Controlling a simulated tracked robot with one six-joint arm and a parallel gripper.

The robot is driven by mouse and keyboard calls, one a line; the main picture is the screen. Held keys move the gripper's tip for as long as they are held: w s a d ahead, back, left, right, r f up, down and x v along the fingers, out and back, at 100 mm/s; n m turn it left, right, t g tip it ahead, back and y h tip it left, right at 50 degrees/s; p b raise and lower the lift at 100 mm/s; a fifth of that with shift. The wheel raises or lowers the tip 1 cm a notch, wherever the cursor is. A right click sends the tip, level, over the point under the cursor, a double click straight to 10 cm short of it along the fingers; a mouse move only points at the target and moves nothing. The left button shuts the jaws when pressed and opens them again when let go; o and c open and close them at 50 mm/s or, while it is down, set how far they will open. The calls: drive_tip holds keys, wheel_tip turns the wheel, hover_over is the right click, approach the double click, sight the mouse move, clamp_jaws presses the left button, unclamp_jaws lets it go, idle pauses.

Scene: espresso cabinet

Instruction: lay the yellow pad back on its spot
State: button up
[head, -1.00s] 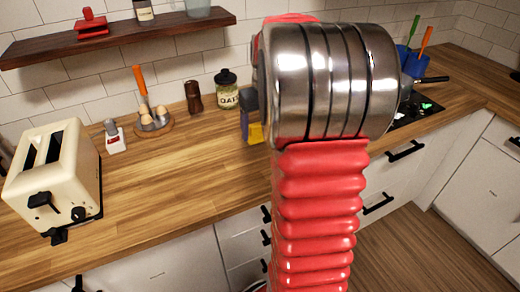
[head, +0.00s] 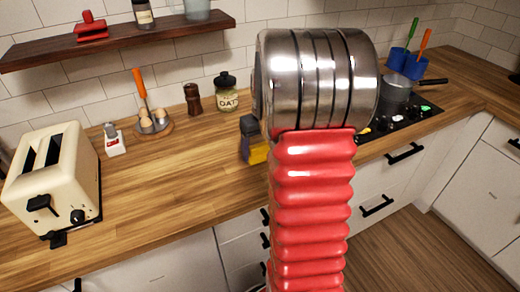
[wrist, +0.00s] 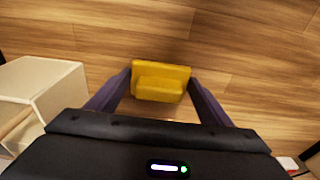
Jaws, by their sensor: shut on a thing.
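The yellow pad (wrist: 160,80) is a small stepped block held between the two dark fingers of my gripper (wrist: 160,84) in the wrist view. A finger lies against each side of it. In the head view, part of the pad (head: 258,153) shows below my dark gripper (head: 250,140), just left of my arm, over the wooden counter. My arm hides the area to the right of it. No marked spot for the pad is clear in either view. I cannot tell whether the pad touches the wood.
A cream toaster (head: 55,180) stands at the left of the counter (head: 190,165). An egg holder (head: 155,127), a dark mill (head: 193,98) and an oats jar (head: 227,92) line the back. A pot (head: 397,90) stands right of my arm. The middle counter is clear.

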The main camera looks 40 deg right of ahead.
drive_tip(key=shift+f, duration=0.1)
drive_tip(key=o, duration=1.4)
drive_tip(key=r, duration=0.4)
drive_tip(key=s+r, duration=0.1)
drive_tip(key=r, duration=0.7)
drive_tip(key=shift+s+a, duration=0.25)
drive_tip(key=s+a+n+t, duration=0.1)
drive_tip(key=s+a, duration=0.3)
drive_tip(key=a, duration=0.6)
drive_tip(key=s+a+n+t, duration=0.1)
drive_tip(key=s+a, duration=0.4)
drive_tip(key=a, duration=0.5)
drive_tip(key=s+a+r+n+t, duration=0.1)
drive_tip(key=s+a, duration=0.4)
drive_tip(key=a, duration=0.6)
drive_tip(key=shift+t, duration=0.6)
